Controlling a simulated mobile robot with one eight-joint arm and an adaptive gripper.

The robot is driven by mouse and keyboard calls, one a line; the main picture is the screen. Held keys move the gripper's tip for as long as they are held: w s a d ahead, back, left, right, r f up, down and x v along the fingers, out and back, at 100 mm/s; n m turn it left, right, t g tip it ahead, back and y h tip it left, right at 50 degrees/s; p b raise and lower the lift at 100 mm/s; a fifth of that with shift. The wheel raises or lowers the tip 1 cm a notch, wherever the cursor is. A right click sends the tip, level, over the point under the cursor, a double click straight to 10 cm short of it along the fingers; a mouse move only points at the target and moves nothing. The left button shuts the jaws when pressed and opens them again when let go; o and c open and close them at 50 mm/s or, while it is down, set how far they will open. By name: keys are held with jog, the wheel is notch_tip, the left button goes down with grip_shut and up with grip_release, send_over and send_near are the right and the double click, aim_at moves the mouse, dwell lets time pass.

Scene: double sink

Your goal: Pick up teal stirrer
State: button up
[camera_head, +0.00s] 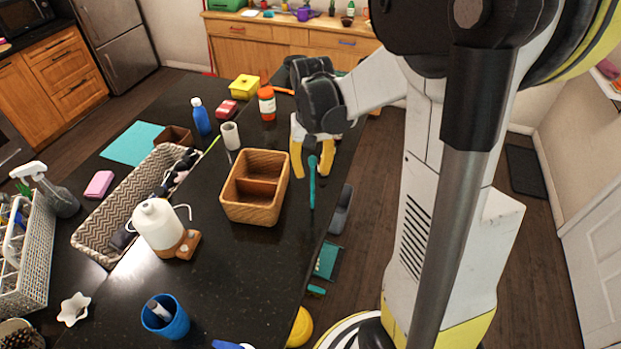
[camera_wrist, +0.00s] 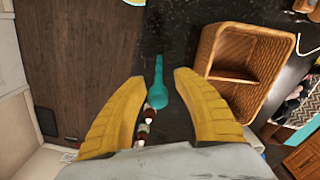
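The teal stirrer (camera_head: 312,190) is near the right edge of the dark countertop, to the right of the woven basket, in the head view. In the wrist view the stirrer (camera_wrist: 158,92) has a thin handle pointing up the picture and a wider end near my fingers. My gripper (camera_head: 311,173) is at the far end of the stirrer, with its yellow fingers spread. In the wrist view my gripper (camera_wrist: 158,78) is open, with the stirrer's wide end in the gap and visible space on both sides. I cannot tell the height between fingers and stirrer.
The two-part woven basket (camera_head: 233,205) stands close to the left of the stirrer. An orange-red jar (camera_head: 267,104) and a white cup (camera_head: 230,136) stand farther back. A white dispenser (camera_head: 158,225) and blue cup (camera_head: 166,320) are at left.

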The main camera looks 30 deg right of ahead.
aim_at(312, 185)
notch_tip(312, 185, down, 5)
jog(key=shift+s+f, duration=0.1)
grip_shut()
